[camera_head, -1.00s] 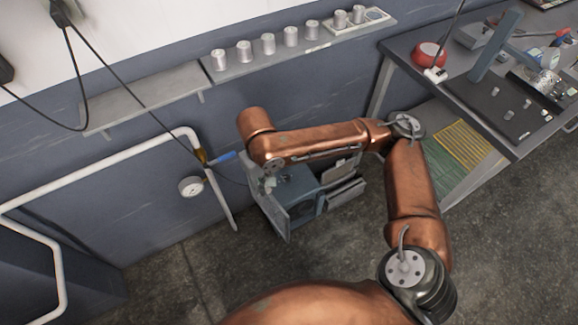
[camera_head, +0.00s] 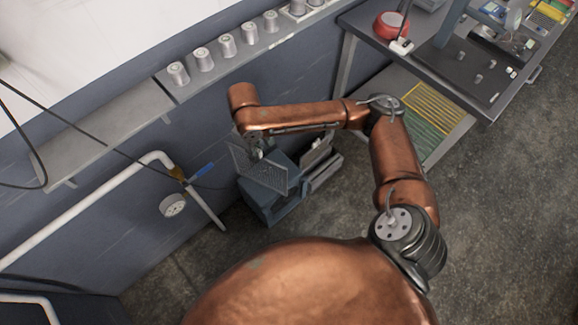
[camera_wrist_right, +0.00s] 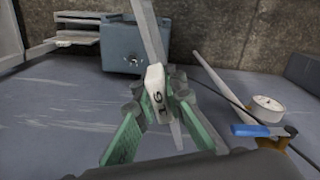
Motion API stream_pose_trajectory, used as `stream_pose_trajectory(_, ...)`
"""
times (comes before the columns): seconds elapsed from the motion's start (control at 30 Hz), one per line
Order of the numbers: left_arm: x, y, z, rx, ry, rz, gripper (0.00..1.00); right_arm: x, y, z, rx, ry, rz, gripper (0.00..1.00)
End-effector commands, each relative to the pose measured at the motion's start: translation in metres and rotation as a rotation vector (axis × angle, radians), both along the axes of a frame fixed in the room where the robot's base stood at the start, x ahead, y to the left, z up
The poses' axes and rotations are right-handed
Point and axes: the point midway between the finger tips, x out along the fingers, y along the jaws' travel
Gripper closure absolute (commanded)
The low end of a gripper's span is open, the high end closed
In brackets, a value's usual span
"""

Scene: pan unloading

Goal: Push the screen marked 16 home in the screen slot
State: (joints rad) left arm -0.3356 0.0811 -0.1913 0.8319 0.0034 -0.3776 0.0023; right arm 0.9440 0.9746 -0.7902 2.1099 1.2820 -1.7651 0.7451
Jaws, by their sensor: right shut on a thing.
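My right gripper (camera_head: 256,150) is shut on the screen marked 16, a thin perforated grey sheet (camera_head: 265,172) that shows tilted in front of a blue-grey box (camera_head: 270,208) in the head view. In the right wrist view the green-padded fingers (camera_wrist_right: 160,103) close on the screen's white tag (camera_wrist_right: 155,82), which reads 16. The sheet (camera_wrist_right: 148,25) is nearly edge-on there. The box also shows in the wrist view (camera_wrist_right: 120,48), behind the sheet. The slot opening cannot be made out, and I cannot tell whether the sheet touches the box. My left gripper is out of view.
Grey trays (camera_wrist_right: 75,32) stick out beside the box. A pipe with a blue-handled valve (camera_head: 200,172) and a gauge (camera_head: 173,205) stands left of the box. A shelf (camera_head: 230,70) holds several metal cups. A workbench (camera_head: 455,85) stands right. The floor (camera_head: 345,220) in front is clear.

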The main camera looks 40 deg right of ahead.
Motion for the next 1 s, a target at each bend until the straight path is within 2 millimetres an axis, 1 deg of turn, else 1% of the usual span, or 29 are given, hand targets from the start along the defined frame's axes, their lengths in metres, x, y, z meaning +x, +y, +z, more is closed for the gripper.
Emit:
stream_pose_trajectory(0.03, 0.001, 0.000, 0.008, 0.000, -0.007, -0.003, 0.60, 0.003, -0.005, -0.008, 0.001, 0.004, 0.076, 1.00)
stream_pose_trajectory(0.23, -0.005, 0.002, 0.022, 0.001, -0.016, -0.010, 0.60, 0.011, -0.030, -0.061, 0.001, 0.005, 0.426, 1.00)
stream_pose_trajectory(0.37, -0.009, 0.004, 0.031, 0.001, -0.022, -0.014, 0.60, 0.007, -0.050, -0.098, 0.002, 0.005, 0.656, 1.00)
stream_pose_trajectory(0.5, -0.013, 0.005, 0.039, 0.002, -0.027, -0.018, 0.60, -0.005, -0.072, -0.136, 0.001, 0.005, 0.888, 1.00)
stream_pose_trajectory(0.6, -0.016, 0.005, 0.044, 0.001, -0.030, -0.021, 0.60, -0.013, -0.085, -0.157, 0.000, 0.003, 1.023, 1.00)
stream_pose_trajectory(0.7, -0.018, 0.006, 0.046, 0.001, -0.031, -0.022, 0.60, -0.021, -0.094, -0.173, 0.000, 0.002, 1.122, 1.00)
stream_pose_trajectory(0.8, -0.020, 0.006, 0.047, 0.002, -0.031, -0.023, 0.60, -0.026, -0.099, -0.182, 0.000, 0.002, 1.180, 1.00)
stream_pose_trajectory(1.0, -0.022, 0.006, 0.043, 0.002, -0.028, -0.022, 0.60, -0.028, -0.101, -0.190, -0.001, 0.000, 1.212, 1.00)
